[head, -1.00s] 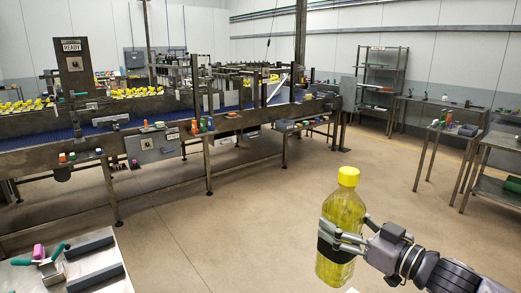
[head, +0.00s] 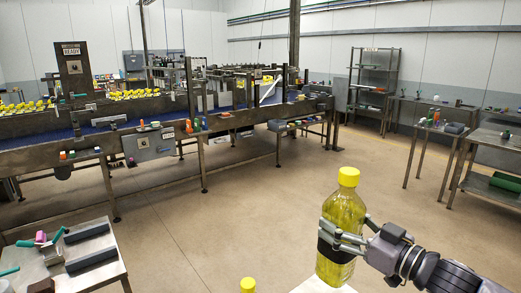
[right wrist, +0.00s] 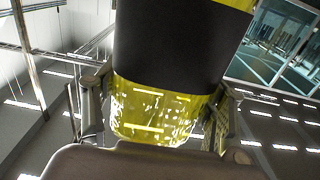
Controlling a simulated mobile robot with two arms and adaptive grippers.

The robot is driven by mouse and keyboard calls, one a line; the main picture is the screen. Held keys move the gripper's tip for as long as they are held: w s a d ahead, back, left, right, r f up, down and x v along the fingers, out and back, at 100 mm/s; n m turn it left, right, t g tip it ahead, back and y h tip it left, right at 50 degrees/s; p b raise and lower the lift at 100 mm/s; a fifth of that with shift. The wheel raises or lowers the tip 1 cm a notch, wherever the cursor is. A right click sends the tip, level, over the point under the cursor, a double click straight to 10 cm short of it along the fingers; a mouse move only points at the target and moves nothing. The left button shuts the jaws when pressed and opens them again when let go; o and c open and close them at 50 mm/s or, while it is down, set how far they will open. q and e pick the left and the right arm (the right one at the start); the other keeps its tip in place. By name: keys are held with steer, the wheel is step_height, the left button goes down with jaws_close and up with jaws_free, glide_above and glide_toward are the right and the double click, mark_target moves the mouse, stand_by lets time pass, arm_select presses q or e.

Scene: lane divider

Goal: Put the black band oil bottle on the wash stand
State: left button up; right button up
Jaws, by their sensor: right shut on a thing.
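My right gripper (head: 343,241) is shut on an oil bottle (head: 343,215) with a yellow cap and yellow contents, held upright at the lower right of the head view. In the right wrist view a wide black band (right wrist: 180,45) wraps the bottle, with yellow oil (right wrist: 155,112) showing below it between the fingers. The fingers hide part of the bottle in the head view. My left gripper is not in view. I cannot tell which of the tables is the wash stand.
A metal table (head: 98,283) with dark bars and small tools is at lower left. Another yellow cap (head: 247,285) shows at the bottom edge, beside a pale surface (head: 318,286). A conveyor line (head: 45,125) stands behind, tables (head: 440,130) at right. The middle floor is clear.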

steer(key=shift+s, duration=0.35)
steer(key=s+f+m+t+h, duration=0.4)
steer(key=s+f+m+h, duration=0.3)
steer(key=s+f+h, duration=0.4)
step_height(320, 180, down, 2)
steer(key=shift+s+d+f, duration=0.15)
steer(key=shift+s+d, duration=0.3)
steer(key=shift+s, duration=0.1)
